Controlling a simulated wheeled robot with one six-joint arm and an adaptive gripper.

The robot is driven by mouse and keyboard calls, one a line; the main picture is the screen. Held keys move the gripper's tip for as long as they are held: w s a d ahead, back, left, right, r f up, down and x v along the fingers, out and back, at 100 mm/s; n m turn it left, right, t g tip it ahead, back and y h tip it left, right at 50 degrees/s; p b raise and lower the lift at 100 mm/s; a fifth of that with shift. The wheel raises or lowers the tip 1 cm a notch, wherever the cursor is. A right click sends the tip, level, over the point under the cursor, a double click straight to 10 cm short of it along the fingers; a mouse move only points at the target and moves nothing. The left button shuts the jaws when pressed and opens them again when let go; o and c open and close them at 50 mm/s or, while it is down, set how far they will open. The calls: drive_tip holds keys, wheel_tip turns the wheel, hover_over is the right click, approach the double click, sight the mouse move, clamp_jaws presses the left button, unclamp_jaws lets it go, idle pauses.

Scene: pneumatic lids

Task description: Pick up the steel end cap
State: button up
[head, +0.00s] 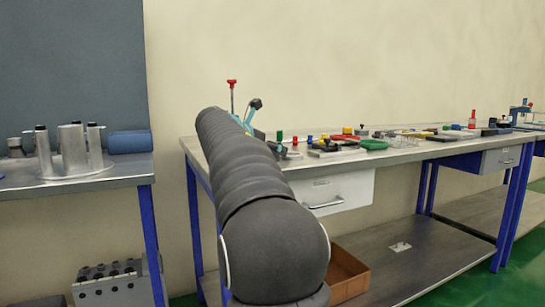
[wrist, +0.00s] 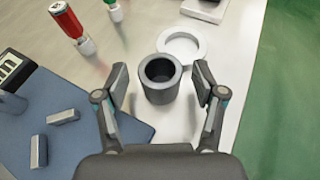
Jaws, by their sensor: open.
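A dark grey, hollow round cup, which looks like the steel end cap (wrist: 157,92), stands upright on the pale bench top in the wrist view. Its round opening faces up. My gripper (wrist: 161,82) is open, with one finger to the left of the cap and one to the right. Gaps show between the cap and both fingers, so it is not held. In the head view my arm runs to the bench and hides the cap; my fingertips cannot be made out there.
A white ring (wrist: 190,43) lies just behind the cap. A blue mat (wrist: 85,135) with grey blocks is at left. The bench edge drops to green floor (wrist: 285,90) at right.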

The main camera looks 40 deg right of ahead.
drive_tip(key=shift+w+d+f, duration=0.1)
drive_tip(key=shift+d+f, duration=0.1)
drive_tip(key=shift+d, duration=0.35)
drive_tip(key=c, duration=1.3)
clamp_jaws()
drive_tip(key=shift+r, duration=0.1)
